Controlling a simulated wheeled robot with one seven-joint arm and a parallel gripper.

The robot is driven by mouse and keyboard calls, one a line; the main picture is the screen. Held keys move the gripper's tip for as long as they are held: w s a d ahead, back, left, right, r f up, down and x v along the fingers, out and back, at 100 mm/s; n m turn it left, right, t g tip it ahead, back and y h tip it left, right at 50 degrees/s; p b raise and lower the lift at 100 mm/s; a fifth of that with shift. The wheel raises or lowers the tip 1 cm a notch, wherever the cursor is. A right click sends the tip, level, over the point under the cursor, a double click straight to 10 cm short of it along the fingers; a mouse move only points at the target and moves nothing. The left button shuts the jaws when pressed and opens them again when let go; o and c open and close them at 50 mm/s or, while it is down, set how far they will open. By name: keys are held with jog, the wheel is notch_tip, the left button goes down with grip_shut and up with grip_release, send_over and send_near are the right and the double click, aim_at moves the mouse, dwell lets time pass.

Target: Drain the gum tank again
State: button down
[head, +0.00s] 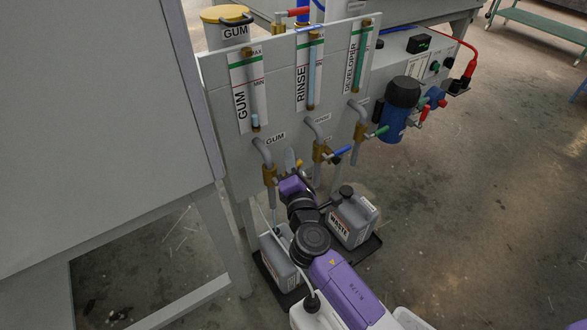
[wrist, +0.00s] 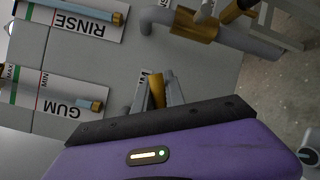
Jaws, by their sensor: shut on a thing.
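The gum gauge (head: 247,95) is on the left of the grey panel. Pale fill shows only near the bottom of its tube, below the MIN mark. The gum drain pipe (head: 262,150) runs down to a brass gum valve (head: 269,175). My gripper (head: 292,168) is beside this valve. In the wrist view my gripper (wrist: 158,92) is shut on a yellowish valve handle (wrist: 157,88), mostly hidden between the fingers. A grey waste can (head: 279,270) stands below, partly hidden by my arm. I cannot see whether liquid flows.
The rinse valve (head: 319,151) with a blue handle and the developer valve (head: 360,131) with a green handle are to the right. A second waste can (head: 352,220) stands on the black tray (head: 366,250). A grey cabinet (head: 90,120) fills the left.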

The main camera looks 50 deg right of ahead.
jog(key=shift+w+a+r+n+t+h+b, duration=0.1)
jog(key=shift+a+r+n+t+b, duration=0.4)
jog(key=shift+n, duration=0.45)
jog(key=shift+w+a+r+n+t+h+b, duration=0.15)
jog(key=shift+r+n+t+b, duration=0.15)
jog(key=shift+n+b, duration=0.6)
jog(key=shift+a+r+n+t+h+b, duration=0.1)
jog(key=shift+a+r+n+t+b, duration=0.3)
jog(key=shift+n, duration=0.65)
jog(key=shift+r, duration=0.1)
jog(key=c, duration=1.4)
grip_release()
jog(key=shift+w+r, duration=0.1)
